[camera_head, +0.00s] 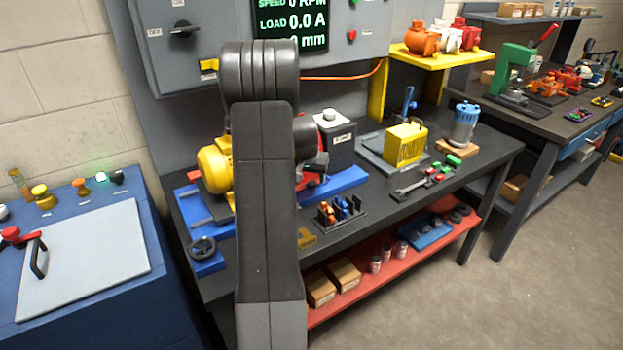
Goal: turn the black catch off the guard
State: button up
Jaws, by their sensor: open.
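My dark arm stands upright across the middle and hides much of the test bench behind it. Part of my gripper (318,165) shows just right of the arm, open, close to a small red part (309,180) on the blue bed (345,181). I cannot tell whether they touch. A yellow motor (214,165) sits on the left part of that bed, partly behind my arm. I cannot make out the black catch or the guard; they may be hidden behind my arm.
A dark box with a white knob (334,140) stands behind the gripper. A tool holder (340,211) is at the front. The grey cabinet (165,65) hangs above.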

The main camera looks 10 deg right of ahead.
aim_at(311, 186)
jog(key=shift+x, duration=1.25)
jog(key=shift+c, duration=0.2)
jog(key=c, duration=0.9)
jog(key=shift+c, duration=0.2)
